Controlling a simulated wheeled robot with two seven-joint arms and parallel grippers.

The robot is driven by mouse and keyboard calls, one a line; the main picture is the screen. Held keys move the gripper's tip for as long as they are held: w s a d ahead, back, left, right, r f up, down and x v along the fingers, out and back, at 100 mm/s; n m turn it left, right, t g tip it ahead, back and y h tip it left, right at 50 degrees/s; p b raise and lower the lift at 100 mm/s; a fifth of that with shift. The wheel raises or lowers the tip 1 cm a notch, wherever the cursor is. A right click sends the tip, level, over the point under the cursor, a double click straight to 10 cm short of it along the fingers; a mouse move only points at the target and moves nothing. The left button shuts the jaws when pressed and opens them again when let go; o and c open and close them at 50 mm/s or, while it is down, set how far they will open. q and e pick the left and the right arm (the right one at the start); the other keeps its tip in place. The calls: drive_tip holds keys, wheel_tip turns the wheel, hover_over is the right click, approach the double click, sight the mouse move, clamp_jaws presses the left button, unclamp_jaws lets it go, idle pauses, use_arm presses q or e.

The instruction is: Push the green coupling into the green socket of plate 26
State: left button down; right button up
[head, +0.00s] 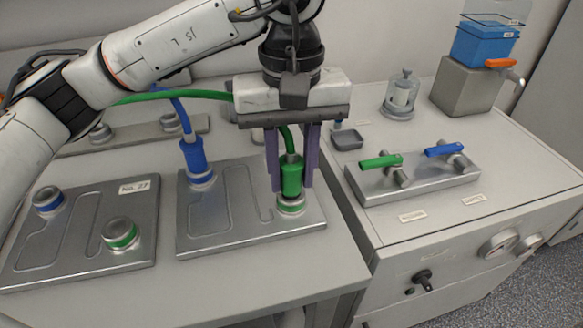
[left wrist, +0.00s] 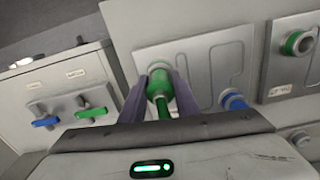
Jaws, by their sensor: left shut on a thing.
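My left gripper (head: 291,185) is shut on the green coupling (head: 291,176), with a dark finger on either side. The coupling is upright, with a green hose from its top. It stands directly at the green-ringed socket (head: 291,207) on the right-hand metal plate (head: 230,238); I cannot tell how deep it sits. No number shows on this plate. In the left wrist view the green coupling (left wrist: 159,82) is between the fingers and hides the socket. My right gripper is not in view.
A blue coupling (head: 193,155) stands in the same plate's other socket. The left plate, labelled No. 27 (head: 139,187), has an open blue socket (head: 47,199) and green socket (head: 120,234). Green (head: 381,161) and blue (head: 444,150) valve handles stand on the cabinet to the right.

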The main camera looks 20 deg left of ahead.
use_arm(q)
drive_tip(key=shift+f+b, duration=0.45)
drive_tip(key=shift+f, duration=0.1)
drive_tip(key=c, duration=0.9)
unclamp_jaws()
